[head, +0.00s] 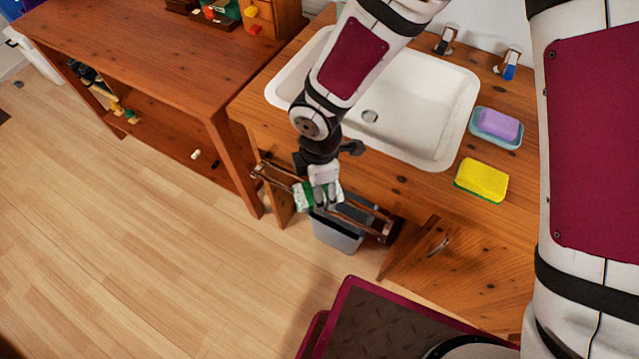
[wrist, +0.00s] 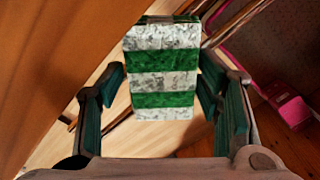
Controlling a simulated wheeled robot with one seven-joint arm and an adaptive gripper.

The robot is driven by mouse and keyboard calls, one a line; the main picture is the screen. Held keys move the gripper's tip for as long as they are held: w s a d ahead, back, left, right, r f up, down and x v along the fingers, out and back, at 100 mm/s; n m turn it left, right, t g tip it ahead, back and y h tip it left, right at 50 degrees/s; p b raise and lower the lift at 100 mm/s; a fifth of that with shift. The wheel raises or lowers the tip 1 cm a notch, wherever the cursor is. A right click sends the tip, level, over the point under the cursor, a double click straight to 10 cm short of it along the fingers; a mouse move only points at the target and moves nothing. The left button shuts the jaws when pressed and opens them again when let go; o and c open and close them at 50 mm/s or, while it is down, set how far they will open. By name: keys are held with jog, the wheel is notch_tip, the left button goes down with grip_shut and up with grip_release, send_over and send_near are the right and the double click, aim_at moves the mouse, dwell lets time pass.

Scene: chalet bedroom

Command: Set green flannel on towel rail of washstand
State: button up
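The green flannel (head: 303,196), striped green and white, is at the wooden towel rail (head: 274,182) on the front of the washstand (head: 425,199). In the wrist view the flannel (wrist: 165,81) lies between my fingers, its upper end at the rail bars (wrist: 229,22). It seems to hang over the rail, but the contact is unclear. My gripper (head: 325,204) points down at the rail, beside and partly over the flannel. In the wrist view my gripper (wrist: 162,72) has its fingers spread wide, one on each side of the flannel, with small gaps.
A grey bin (head: 337,236) stands below the rail. The washstand top holds a white basin (head: 430,125), a yellow sponge (head: 482,179) and a soap dish (head: 479,132) with purple soap. A wooden bench (head: 140,60) stands left. Floor (head: 130,235) at the lower left is clear.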

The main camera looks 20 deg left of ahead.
jog(key=shift+r, duration=0.1)
notch_tip(320, 180, up, 12)
jog(key=p, duration=0.1)
jog(key=shift+p, duration=0.3)
dwell(0.3)
jog(key=shift+r, duration=0.1)
jog(key=w+d+r+m+t+h, duration=0.1)
jog(key=w+d+r+m, duration=0.1)
jog(key=d+r+m, duration=0.65)
jog(key=w+d+r+m+t+h, duration=0.1)
jog(key=w+d+r+m, duration=0.3)
jog(key=d, duration=0.7)
jog(key=s+d+r+m+y, duration=0.1)
jog(key=s+d+r+m, duration=0.3)
jog(key=s+d+m, duration=0.2)
jog(key=s+d+r+m+t+y, duration=0.1)
jog(key=s+d+r+m, duration=0.3)
jog(key=s+d+m, duration=0.3)
jog(key=shift+s+d+r, duration=0.4)
jog(key=shift+s+d, duration=0.55)
jog(key=shift+s, duration=0.05)
